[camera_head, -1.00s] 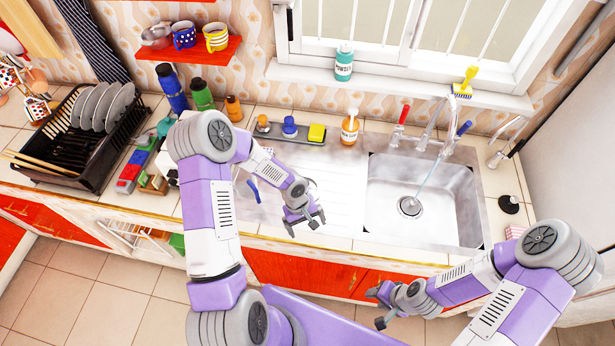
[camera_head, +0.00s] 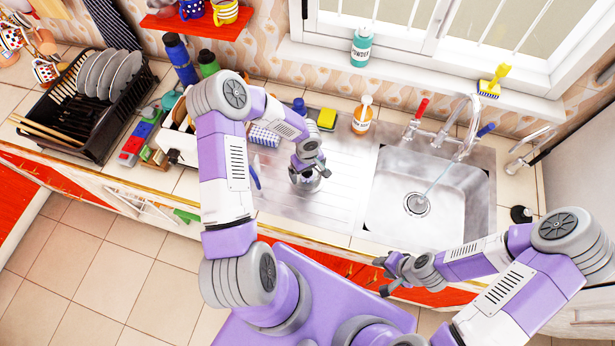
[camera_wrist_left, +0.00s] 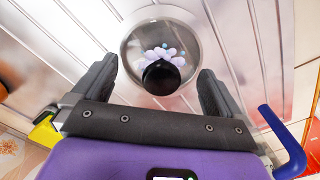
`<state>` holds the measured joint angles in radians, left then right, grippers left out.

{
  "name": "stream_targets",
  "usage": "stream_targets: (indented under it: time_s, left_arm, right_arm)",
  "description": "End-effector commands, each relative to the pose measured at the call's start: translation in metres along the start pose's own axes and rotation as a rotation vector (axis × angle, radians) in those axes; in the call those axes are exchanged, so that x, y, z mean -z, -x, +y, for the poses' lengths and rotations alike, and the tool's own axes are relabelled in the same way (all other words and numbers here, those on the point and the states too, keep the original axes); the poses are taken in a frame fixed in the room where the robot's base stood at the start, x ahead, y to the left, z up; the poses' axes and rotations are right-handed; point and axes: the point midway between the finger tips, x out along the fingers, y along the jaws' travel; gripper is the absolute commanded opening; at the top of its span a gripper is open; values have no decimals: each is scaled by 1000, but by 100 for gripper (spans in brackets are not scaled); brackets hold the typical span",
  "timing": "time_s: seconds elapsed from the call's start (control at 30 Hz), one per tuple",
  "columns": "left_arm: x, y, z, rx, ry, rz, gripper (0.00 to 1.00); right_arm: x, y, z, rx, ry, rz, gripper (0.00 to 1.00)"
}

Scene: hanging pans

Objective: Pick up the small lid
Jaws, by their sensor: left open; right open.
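The small lid (camera_wrist_left: 135,58) is a round clear glass disc with a flower print and a black knob. In the left wrist view it lies on the ribbed metal drainboard, its knob towards my gripper. In the head view the lid (camera_head: 305,184) is mostly hidden under my left gripper (camera_head: 311,171). My left gripper is open, its two fingers on either side of the knob in the wrist view. Whether they touch the lid cannot be told. My right gripper (camera_head: 383,275) is open and empty in front of the counter, below the sink.
The sink (camera_head: 418,205), with running water, is right of the drainboard (camera_head: 340,165). A black dish rack (camera_head: 85,125) with plates stands at the left. An orange bottle (camera_head: 362,117) and a yellow sponge (camera_head: 327,119) are behind. A blue handle (camera_wrist_left: 284,142) lies near my left gripper.

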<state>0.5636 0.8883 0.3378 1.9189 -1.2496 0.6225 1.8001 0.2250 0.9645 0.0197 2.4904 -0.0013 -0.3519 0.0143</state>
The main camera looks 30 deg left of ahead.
Motion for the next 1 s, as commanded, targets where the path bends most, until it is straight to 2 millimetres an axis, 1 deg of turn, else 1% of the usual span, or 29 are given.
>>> stream_targets:
  time_s: [0.03, 0.1, 0.3, 0.37, 0.73, 0.8, 1.0]
  left_arm:
    - [0, -6, 0, 0, 0, -1, 100]
    - [0, -8, 0, 0, 0, 0, 100]
    - [0, -7, 0, 0, 0, 0, 100]
    - [0, -7, 0, 0, -1, 0, 92]
    - [-1, -9, -1, 2, -1, -3, 36]
    - [-1, -9, -2, 3, -1, -4, 32]
    - [-2, -11, -3, 5, 0, -6, 31]
  right_arm:
    - [0, -3, 1, 0, 0, 0, 43]
    - [0, -3, 1, 0, 0, 0, 43]
    - [0, -2, 1, 0, 0, 0, 43]
    - [0, -2, 1, 0, 0, 0, 43]
    - [0, -3, 1, 0, 0, 0, 43]
    - [0, -3, 1, 0, 0, 0, 43]
    - [0, -3, 1, 0, 0, 0, 43]
